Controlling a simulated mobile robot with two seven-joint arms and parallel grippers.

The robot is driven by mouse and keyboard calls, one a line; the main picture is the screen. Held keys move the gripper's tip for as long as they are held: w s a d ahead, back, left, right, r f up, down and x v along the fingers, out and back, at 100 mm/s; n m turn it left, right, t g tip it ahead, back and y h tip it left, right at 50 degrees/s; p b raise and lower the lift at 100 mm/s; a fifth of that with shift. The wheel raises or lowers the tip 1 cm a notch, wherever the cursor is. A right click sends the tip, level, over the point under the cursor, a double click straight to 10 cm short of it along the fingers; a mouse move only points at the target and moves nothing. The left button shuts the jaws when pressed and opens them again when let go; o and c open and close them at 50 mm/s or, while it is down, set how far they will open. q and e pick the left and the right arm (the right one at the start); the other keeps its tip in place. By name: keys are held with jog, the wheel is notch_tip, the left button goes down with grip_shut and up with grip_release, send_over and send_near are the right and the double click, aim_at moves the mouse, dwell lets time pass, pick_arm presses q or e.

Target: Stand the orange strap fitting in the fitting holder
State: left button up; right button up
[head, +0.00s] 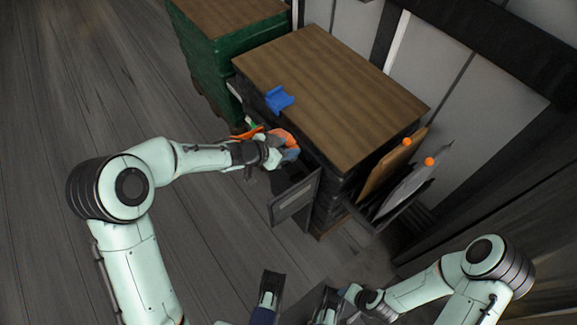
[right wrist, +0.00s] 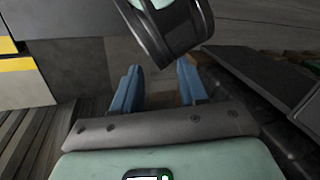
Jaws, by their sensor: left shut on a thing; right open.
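The orange strap fitting (head: 286,137) is in my left gripper (head: 288,152), which is shut on it just off the front side of the wood-topped cabinet. The gripper hides part of the fitting, and its exact tilt cannot be told. A blue holder (head: 280,99), seemingly the fitting holder, sits at the left front edge of the cabinet top, above the gripper in the head view, apart from the fitting. My right gripper (right wrist: 157,88) is open and empty in the right wrist view, its two blue fingers well apart.
The wood-topped cabinet (head: 330,85) has a mostly bare top. A grey panel (head: 295,200) stands out from its front below my left gripper. A green crate stack (head: 215,60) stands to the left. Upright boards with orange knobs (head: 407,142) stand at the right. Floor at left is clear.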

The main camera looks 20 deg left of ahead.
pick_arm(q)
notch_tip(320, 180, down, 7)
jog(key=b, duration=0.3)
jog(key=shift+f+b, duration=0.2)
jog(key=shift+b, duration=0.2)
jog(key=shift+f, duration=0.2)
pick_arm(e)
jog(key=w+d+f, duration=0.2)
jog(key=d+f, duration=0.1)
jog(key=f, duration=0.3)
jog(key=shift+w+m+t+h, duration=0.3)
jog(key=shift+w+h, duration=0.1)
jog(key=shift+d, duration=0.1)
pick_arm(q)
jog(key=shift+f, duration=0.15)
jog(key=o, duration=1.1)
pick_arm(e)
jog(key=shift+s+f, duration=0.15)
